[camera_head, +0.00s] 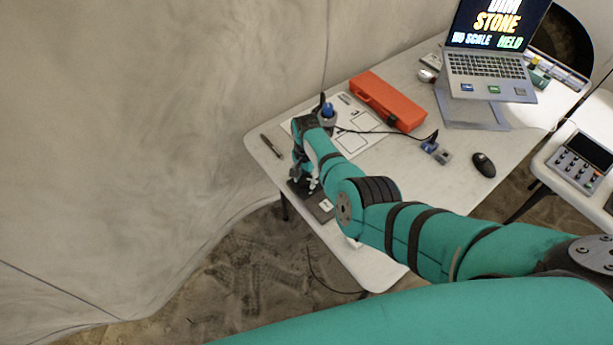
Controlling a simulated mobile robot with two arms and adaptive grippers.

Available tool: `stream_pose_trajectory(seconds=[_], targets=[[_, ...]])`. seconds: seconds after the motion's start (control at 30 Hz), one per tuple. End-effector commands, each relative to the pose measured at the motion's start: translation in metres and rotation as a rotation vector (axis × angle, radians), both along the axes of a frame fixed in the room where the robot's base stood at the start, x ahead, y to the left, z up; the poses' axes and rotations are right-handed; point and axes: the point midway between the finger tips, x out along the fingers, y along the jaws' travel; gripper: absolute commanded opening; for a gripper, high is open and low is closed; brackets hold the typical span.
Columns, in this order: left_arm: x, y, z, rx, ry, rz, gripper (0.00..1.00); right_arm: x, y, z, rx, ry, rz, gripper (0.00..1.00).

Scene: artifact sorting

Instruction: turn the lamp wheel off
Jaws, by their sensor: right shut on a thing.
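My right arm reaches over the white table from the right. My right gripper (311,184) points down at a flat dark box (318,206) with a small white label, near the table's front left edge. Its fingers are small here and partly covered by my own arm. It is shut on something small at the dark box. I cannot make out the lamp wheel clearly, and whether the held part is that wheel is hard to tell. No lamp can be made out. My left gripper is out of view.
An orange case (388,101) lies behind a white printed sheet (358,122). A dark pen (270,146) lies at the left. A laptop (490,68), a small blue-grey device (436,151) and a black mouse (483,165) are farther right. A side table (560,172) holds a keypad device (580,160).

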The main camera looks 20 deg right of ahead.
Motion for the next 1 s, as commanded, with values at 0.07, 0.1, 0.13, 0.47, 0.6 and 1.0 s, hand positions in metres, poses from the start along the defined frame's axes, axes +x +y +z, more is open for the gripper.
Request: stream_pose_trajectory(seconds=[0.07, 0.1, 0.13, 0.47, 0.6, 1.0], targets=[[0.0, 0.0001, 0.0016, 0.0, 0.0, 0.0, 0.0, 0.0013, -0.0016, 0.0015, -0.003, -0.002, 0.073, 0.06], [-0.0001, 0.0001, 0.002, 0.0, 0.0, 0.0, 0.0, 0.0013, -0.0016, 0.0015, -0.003, -0.003, 0.111, 0.06], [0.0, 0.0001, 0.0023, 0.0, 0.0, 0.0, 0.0, 0.0015, -0.0016, 0.0016, -0.003, -0.003, 0.139, 0.06], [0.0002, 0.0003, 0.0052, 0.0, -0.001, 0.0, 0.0, 0.0019, -0.0014, 0.0018, -0.004, -0.002, 0.453, 0.06], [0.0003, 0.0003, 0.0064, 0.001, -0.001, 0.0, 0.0, 0.0022, -0.0012, 0.0019, -0.003, -0.003, 0.586, 0.06], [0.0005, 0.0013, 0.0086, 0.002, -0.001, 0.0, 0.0, 0.0027, -0.0011, 0.0019, -0.004, -0.004, 0.965, 0.06]])
